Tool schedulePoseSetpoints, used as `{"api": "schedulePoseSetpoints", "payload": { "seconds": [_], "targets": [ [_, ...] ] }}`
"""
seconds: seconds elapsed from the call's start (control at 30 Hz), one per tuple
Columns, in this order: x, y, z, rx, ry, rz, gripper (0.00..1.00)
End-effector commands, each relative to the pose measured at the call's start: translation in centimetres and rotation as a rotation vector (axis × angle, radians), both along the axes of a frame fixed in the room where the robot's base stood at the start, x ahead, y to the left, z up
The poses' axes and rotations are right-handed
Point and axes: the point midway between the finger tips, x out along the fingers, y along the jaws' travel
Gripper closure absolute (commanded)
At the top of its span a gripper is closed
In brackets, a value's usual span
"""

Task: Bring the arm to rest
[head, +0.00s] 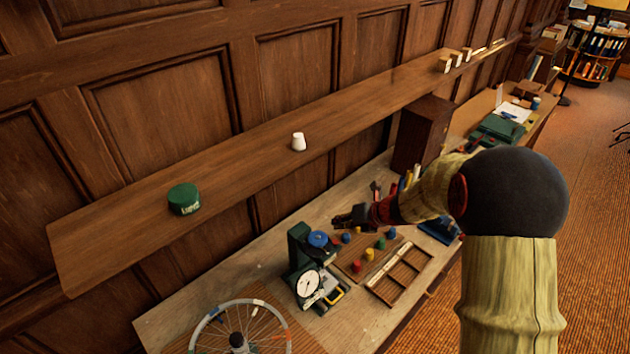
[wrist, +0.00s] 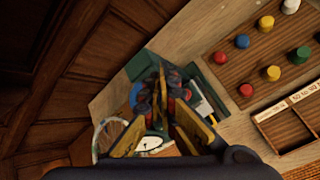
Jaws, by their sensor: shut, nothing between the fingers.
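My arm reaches in from the right in the head view, with yellowish sleeve-like links and a dark round joint. My gripper (head: 345,218) hangs above the bench, near the green scale and the peg board. In the wrist view my gripper (wrist: 162,80) points over the scale, its fingertips together with nothing between them. The green scale (head: 300,262) has a white dial and stands on the bench below and left of the gripper. The scale's dial also shows in the wrist view (wrist: 150,143), partly hidden by the fingers.
A wall shelf (head: 240,145) above the bench holds a green tin (head: 184,199) and a white cup-like piece (head: 299,141). A peg board (head: 352,270) with coloured pegs and a divided tray (head: 382,290) lie on the bench. A spoked wheel (head: 205,325) and dark cabinet (head: 421,132) flank them.

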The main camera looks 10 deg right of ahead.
Motion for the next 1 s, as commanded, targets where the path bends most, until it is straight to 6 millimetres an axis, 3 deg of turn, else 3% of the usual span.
{"api": "schedulePoseSetpoints", "payload": {
  "seconds": [0.23, 0.37, 0.5, 0.73, 1.0],
  "targets": [
    [0.0, 0.1, 0.1, -0.049, -0.043, 0.069, 1.00],
    [-1.5, 0.8, -0.7, -0.176, -0.124, 0.283, 1.00],
    [-6.0, 2.0, -2.1, -0.348, -0.221, 0.649, 1.00],
    [-14.9, 3.2, -0.9, -0.666, -0.493, 1.382, 1.00],
    [-25.4, 2.1, -0.1, -1.015, -0.785, 2.237, 1.00]
  ]
}}
